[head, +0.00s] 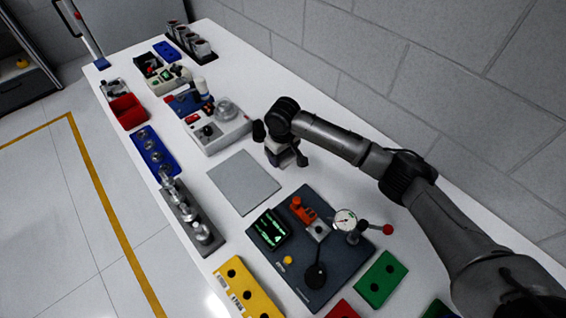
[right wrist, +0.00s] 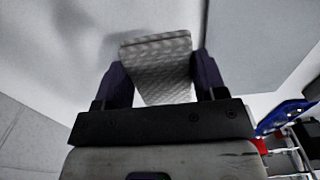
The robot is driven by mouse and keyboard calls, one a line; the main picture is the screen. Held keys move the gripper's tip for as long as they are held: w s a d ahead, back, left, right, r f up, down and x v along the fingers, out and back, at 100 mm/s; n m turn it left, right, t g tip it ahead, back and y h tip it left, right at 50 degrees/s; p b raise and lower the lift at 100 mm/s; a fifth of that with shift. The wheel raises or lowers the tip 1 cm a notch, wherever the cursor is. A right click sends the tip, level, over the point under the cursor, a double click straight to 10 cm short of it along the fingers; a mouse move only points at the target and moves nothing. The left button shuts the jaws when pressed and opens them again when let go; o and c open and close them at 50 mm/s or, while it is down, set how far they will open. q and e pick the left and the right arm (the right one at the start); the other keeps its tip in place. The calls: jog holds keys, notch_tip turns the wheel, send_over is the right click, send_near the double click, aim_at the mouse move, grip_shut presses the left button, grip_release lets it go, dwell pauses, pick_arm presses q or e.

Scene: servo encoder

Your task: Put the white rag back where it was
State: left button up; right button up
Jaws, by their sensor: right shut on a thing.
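The white rag (right wrist: 160,75) shows in the right wrist view as a pale, finely patterned folded block between two dark purple fingers. My right gripper (right wrist: 161,82) is shut on it. In the head view my right gripper (head: 286,156) is over the back part of the white table, just beyond the far right corner of a flat grey mat (head: 243,182). The rag is mostly hidden there by the wrist, and I cannot tell whether it touches the table. My left gripper is not in view.
A dark board (head: 290,275) with a dial gauge (head: 345,220) and red-knobbed lever lies nearer. A grey rack of metal parts (head: 190,225) lines the front edge. The grey mat is bare.

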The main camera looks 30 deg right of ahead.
aim_at(283, 162)
jog(key=shift+f+b, duration=0.45)
jog(key=shift+f, duration=1.55)
jog(key=o, duration=0.6)
jog(key=shift+f, duration=0.15)
jog(key=shift+r, duration=0.2)
notch_tip(283, 162, up, 10)
jog(key=shift+r+p, duration=0.25)
jog(key=shift+p, duration=0.75)
jog(key=shift+r, duration=0.7)
